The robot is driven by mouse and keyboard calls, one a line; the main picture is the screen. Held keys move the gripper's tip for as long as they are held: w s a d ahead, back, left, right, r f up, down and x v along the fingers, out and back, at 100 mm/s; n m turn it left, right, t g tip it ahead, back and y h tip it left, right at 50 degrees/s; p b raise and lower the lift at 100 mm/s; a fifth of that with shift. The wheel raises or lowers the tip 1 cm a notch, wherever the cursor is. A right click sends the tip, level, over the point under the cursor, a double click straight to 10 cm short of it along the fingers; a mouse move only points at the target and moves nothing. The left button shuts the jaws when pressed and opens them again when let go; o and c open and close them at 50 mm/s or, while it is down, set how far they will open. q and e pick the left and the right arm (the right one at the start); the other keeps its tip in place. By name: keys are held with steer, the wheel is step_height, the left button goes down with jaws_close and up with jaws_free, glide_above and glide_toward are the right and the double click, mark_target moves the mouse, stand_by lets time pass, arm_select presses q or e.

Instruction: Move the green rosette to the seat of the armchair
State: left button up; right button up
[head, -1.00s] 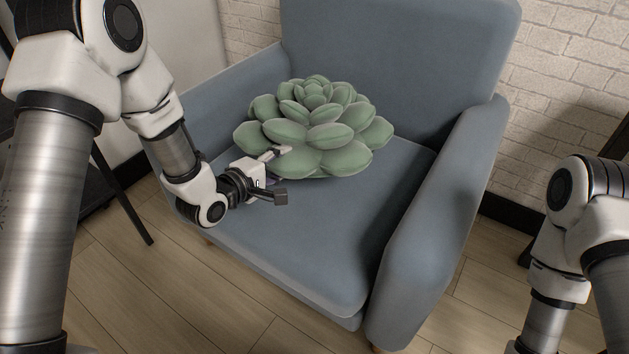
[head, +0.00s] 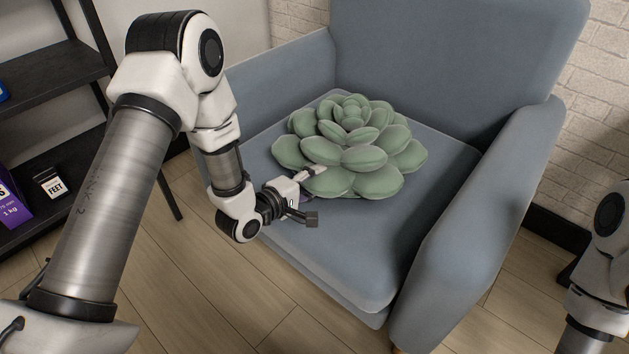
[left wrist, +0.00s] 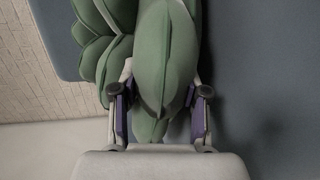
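The green rosette (head: 352,150), a large plush-like succulent with thick leaves, rests on the seat (head: 345,250) of the blue-grey armchair, towards the back left. My left gripper (head: 315,195) is at its front left side, fingers spread wide. One finger overlaps the lower leaves in the head view; the other is clear of the rosette. In the left wrist view, a rosette leaf (left wrist: 165,60) lies between the spread fingers of my left gripper (left wrist: 161,100). My right gripper is out of view; only part of my right arm shows at the right edge.
The armchair's arms (head: 485,215) and backrest (head: 460,60) enclose the seat. The front of the seat is bare. Wooden floor is clear in front.

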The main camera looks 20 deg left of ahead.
arm_select(q)
steer(key=o, duration=0.4)
steer(key=shift+r, duration=0.15)
steer(key=p+v, duration=0.4)
steer(key=v, duration=0.8)
steer(key=s+d+f+m+g+y, duration=0.2)
steer(key=s+f+m+g, duration=0.45)
steer(key=f, duration=0.65)
steer(key=s+a+f+m+g+y, duration=0.15)
steer(key=s+f+m+g, duration=0.25)
steer(key=s, duration=0.4)
steer(key=s+f+m+g+y, duration=0.2)
steer(key=s+f+m+g, duration=0.2)
steer(key=s, duration=0.4)
step_height(320, 180, up, 34)
steer(key=p, duration=3.3)
steer(key=shift+f+p, duration=0.25)
steer(key=shift+p, duration=0.05)
